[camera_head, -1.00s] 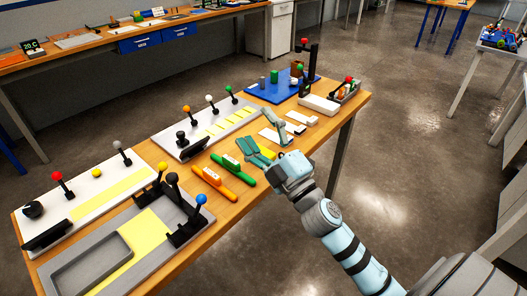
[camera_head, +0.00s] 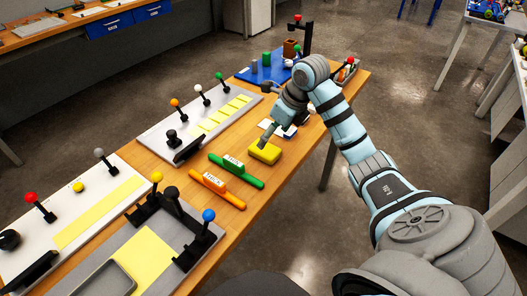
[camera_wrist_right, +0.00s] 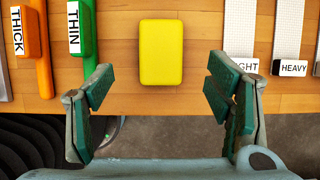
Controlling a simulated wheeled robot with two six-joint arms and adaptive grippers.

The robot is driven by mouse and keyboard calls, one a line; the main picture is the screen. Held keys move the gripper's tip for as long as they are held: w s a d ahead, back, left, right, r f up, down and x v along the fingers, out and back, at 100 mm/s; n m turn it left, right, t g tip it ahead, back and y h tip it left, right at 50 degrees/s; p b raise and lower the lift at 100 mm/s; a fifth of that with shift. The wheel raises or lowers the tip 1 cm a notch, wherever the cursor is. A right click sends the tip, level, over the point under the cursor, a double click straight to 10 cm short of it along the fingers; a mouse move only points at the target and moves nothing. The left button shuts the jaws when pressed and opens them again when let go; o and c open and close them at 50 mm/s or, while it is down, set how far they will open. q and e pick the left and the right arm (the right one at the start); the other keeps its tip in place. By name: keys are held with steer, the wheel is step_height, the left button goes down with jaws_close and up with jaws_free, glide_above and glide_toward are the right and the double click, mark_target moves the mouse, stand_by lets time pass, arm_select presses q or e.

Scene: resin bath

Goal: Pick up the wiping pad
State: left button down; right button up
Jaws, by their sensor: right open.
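The wiping pad is a yellow block (camera_head: 265,152) lying on the wooden table, to the right of the green-handled tool. It also shows in the right wrist view as a yellow rounded rectangle (camera_wrist_right: 161,52), centred between the fingers and beyond their tips. My right gripper (camera_head: 270,132) is just above and behind the pad in the head view. In the wrist view my right gripper (camera_wrist_right: 163,88) is open with green-padded fingers spread wider than the pad, and nothing is between them. My left gripper is not in view.
A green tool labelled THIN (camera_head: 237,171) and an orange tool labelled THICK (camera_head: 217,190) lie left of the pad. Labelled white strips, one reading HEAVY (camera_wrist_right: 293,68), lie to its right. The table's front edge is close.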

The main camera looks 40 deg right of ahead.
mark_target(266, 149)
steer(key=x, duration=0.7)
steer(key=shift+s+d+f, duration=0.1)
steer(key=shift+s+f, duration=0.05)
steer(key=shift+f, duration=0.2)
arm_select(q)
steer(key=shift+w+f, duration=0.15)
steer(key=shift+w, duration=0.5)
arm_select(e)
steer(key=shift+c, duration=0.5)
